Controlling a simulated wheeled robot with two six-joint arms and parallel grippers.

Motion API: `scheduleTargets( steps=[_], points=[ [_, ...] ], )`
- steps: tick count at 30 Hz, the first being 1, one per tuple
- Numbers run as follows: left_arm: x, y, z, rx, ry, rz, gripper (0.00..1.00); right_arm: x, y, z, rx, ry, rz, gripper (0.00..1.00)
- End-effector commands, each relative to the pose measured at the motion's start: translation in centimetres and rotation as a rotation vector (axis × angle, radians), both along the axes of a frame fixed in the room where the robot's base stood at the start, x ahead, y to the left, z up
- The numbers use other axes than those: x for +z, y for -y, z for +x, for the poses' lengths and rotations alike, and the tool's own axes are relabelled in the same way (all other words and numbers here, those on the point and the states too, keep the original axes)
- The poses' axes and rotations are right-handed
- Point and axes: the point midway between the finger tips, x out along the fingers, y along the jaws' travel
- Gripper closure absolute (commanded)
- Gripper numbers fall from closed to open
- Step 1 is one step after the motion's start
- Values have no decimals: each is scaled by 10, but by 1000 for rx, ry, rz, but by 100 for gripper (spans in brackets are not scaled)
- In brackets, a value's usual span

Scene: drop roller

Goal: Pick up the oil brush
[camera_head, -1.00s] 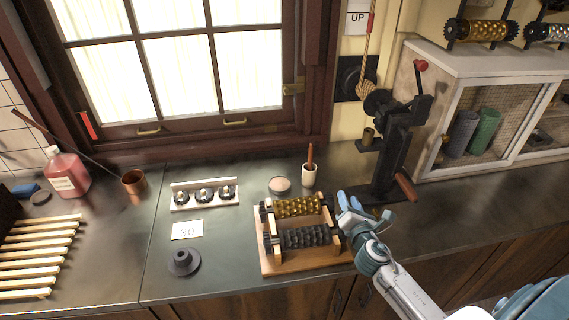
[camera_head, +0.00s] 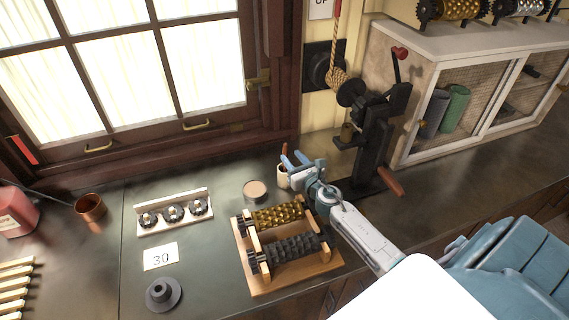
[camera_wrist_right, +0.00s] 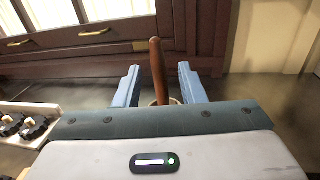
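The oil brush stands in a small pale cup (camera_head: 283,179); its brown wooden handle (camera_head: 284,151) sticks up, and its lower end is hidden in the cup. In the right wrist view the handle (camera_wrist_right: 157,72) rises upright between the two blue fingers of my right gripper (camera_wrist_right: 160,84). The fingers are apart, with a gap on each side of the handle. In the head view my right gripper (camera_head: 293,160) is at the cup's right and partly covers it. My left gripper is not in view.
A wooden stand with gold and black rollers (camera_head: 285,250) is just in front of the cup. A round pale dish (camera_head: 255,190) is left of it, and a black hand press (camera_head: 375,130) is to the right. A rack of small gears (camera_head: 174,212) lies further left.

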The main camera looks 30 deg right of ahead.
Motion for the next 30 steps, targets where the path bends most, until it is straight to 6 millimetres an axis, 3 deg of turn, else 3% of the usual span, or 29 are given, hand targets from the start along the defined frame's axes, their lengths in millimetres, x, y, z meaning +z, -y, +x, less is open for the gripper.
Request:
scheduleTargets(
  steps=[12,21,27,30],
  points=[
    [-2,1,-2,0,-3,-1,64,-2,1,48,-1,1,2,64],
    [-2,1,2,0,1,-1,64,-2,1,52,0,-1,2,64],
    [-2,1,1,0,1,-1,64,-2,2,52,0,-1,2,100],
    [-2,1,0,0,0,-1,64,-2,2,52,0,0,2,100]
  ],
)
